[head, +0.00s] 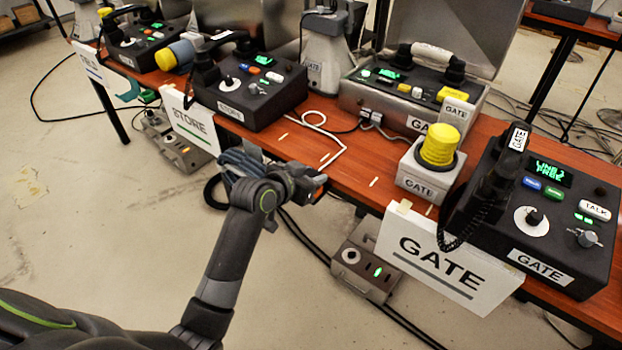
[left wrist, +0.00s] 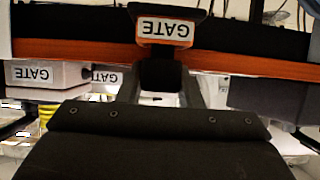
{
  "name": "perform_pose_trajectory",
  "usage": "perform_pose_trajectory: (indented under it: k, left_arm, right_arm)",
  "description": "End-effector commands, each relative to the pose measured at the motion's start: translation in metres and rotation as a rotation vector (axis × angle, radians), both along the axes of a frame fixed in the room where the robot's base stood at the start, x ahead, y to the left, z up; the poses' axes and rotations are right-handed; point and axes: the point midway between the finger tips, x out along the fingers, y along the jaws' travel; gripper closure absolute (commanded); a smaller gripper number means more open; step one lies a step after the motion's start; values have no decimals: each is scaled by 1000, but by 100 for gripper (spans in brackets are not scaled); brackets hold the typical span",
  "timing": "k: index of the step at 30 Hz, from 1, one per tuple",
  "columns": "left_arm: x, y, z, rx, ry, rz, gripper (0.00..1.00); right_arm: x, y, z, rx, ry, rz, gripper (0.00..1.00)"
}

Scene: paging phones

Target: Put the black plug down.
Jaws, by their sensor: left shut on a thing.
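My left gripper (head: 308,186) is at the front edge of the wooden table (head: 372,192), between the STORE and GATE signs. In the left wrist view, my left gripper (left wrist: 163,88) is shut on a black plug (left wrist: 160,72). My right gripper is not in view.
A GATE phone console (head: 540,215) and a yellow-topped GATE box (head: 428,170) stand to the right. A STORE console (head: 250,92) stands to the left. A grey socket box (head: 365,262) with a green light lies on the floor below the edge, with cables around it.

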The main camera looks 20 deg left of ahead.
Motion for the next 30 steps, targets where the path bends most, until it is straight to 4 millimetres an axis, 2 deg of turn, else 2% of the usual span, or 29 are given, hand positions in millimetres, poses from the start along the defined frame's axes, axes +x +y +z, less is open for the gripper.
perform_pose_trajectory:
  k: [16,17,21,30]
  left_arm:
    - [0,0,-10,1,-1,0,91]
    - [0,0,-9,1,-1,0,64]
    - [0,0,-9,0,-2,0,46]
    - [0,0,-8,1,-2,0,46]
  right_arm:
    - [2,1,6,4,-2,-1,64]
    - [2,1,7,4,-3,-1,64]
    - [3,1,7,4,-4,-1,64]
    - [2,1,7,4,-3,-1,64]
